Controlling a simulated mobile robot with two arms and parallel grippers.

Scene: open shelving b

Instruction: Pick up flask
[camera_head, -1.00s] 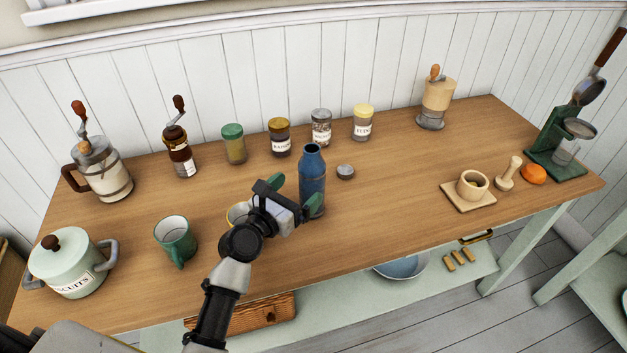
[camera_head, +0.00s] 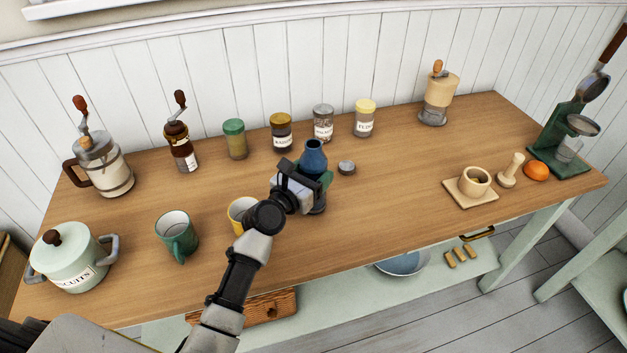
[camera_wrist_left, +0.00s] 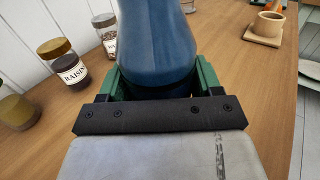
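The flask (camera_head: 313,158) is a blue bottle with an open, narrower neck, standing upright near the middle of the wooden tabletop. My left gripper (camera_head: 308,182) is around its body, with a green finger on each side. In the left wrist view the flask (camera_wrist_left: 155,45) fills the space between the fingers of the left gripper (camera_wrist_left: 160,80). The fingers are wide apart and very close to the flask's sides; firm contact cannot be made out. The gripper hides part of the flask's lower body. My right gripper is not in view.
A yellow mug (camera_head: 236,215) stands close left of the gripper, and a green mug (camera_head: 177,236) farther left. A small grey lid (camera_head: 346,167) lies right of the flask. Several jars, including the raisin jar (camera_head: 281,133), line the back.

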